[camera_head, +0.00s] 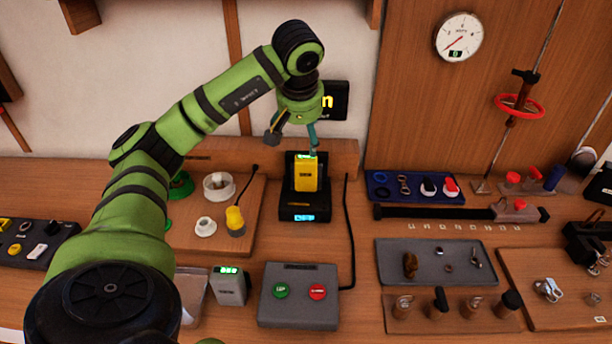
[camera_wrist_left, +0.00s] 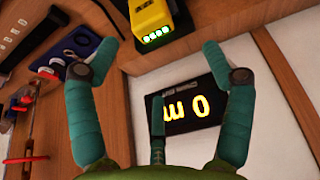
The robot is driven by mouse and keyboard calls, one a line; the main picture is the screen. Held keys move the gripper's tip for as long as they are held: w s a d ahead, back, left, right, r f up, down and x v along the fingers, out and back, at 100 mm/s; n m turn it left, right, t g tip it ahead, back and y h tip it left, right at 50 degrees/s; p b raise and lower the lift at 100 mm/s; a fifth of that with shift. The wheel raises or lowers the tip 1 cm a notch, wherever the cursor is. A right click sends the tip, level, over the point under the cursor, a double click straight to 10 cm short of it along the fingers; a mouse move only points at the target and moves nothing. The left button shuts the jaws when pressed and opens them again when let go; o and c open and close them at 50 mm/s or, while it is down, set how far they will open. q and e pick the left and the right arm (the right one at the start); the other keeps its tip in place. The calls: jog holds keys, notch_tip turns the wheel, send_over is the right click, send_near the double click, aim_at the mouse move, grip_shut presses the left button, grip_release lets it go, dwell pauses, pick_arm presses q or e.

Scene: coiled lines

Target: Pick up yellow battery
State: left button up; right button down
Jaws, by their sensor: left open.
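The yellow battery (camera_head: 306,174) stands upright in a black charger (camera_head: 304,207) with a lit blue display, near the back of the bench. Green lights glow on top of the battery. In the left wrist view the battery (camera_wrist_left: 150,14) is at the top, ahead of the fingers and between their lines. My left gripper (camera_head: 296,138) is just above and behind the battery, fingers spread and apart from it. In the left wrist view the left gripper's (camera_wrist_left: 160,62) green fingers are open with nothing between them. My right gripper is not in view.
A black display (camera_head: 336,101) is on the wall behind my left gripper. A grey box with green and red buttons (camera_head: 299,291) lies in front of the charger. A board with a yellow-capped part (camera_head: 235,219) is left, and a blue tray (camera_head: 380,180) is right.

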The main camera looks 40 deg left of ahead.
aim_at(306, 161)
pick_arm(q)
jog(key=x, duration=0.4)
jog(key=shift+s+d+f, duration=0.2)
jog(key=shift+d+f, duration=0.1)
jog(key=x, duration=0.1)
jog(key=p+x, duration=0.1)
jog(key=x, duration=0.1)
jog(key=shift+w+d+f, duration=0.15)
jog(key=shift+d+f, duration=0.1)
jog(key=shift+f, duration=0.15)
jog(key=shift+w+a+f, duration=0.1)
jog(key=shift+a+f, duration=0.05)
jog(key=shift+f, duration=0.3)
grip_shut()
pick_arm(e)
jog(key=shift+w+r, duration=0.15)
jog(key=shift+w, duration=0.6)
